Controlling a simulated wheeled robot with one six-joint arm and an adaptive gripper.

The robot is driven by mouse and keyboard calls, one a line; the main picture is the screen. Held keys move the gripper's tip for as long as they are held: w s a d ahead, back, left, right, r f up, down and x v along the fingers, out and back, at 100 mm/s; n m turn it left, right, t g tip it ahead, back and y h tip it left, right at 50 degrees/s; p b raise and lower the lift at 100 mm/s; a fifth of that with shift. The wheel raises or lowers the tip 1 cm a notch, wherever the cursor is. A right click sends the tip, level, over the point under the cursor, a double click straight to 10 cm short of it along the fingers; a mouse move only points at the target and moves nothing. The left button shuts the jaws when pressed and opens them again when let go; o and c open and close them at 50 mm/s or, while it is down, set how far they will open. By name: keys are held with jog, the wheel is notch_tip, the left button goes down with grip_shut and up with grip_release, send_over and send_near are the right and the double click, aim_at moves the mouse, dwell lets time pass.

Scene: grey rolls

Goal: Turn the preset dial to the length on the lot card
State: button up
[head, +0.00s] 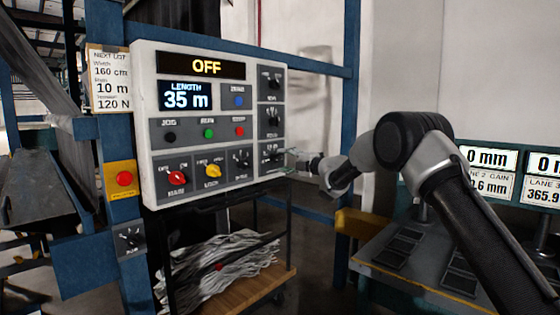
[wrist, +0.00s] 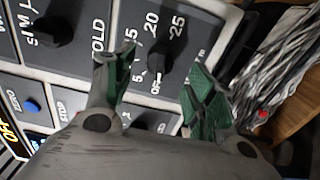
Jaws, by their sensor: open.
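The control panel (head: 215,130) shows "OFF" and a length display (head: 186,97) reading 35 m. The lot card (head: 110,80) to its left reads width 160 cm, 10 m and 120 N. My gripper (head: 290,160) is at the panel's lower right, by a dark dial (head: 271,155). In the wrist view my gripper (wrist: 165,60) is open, its green-padded fingers on either side of a black knob (wrist: 160,68). The scale around this knob shows 5, 15, 20, 25 and OFF. I cannot tell where the knob points or whether a finger touches it.
Another black knob (wrist: 50,27) is left of the fingers in the wrist view. A red button (head: 124,179) is on the blue post. A cart with a wooden shelf (head: 240,290) and grey strips stands below the panel. A grey table (head: 430,270) is at the right.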

aim_at(279, 159)
jog(key=shift+x, duration=1.95)
jog(key=shift+c, duration=0.2)
jog(key=c, duration=1)
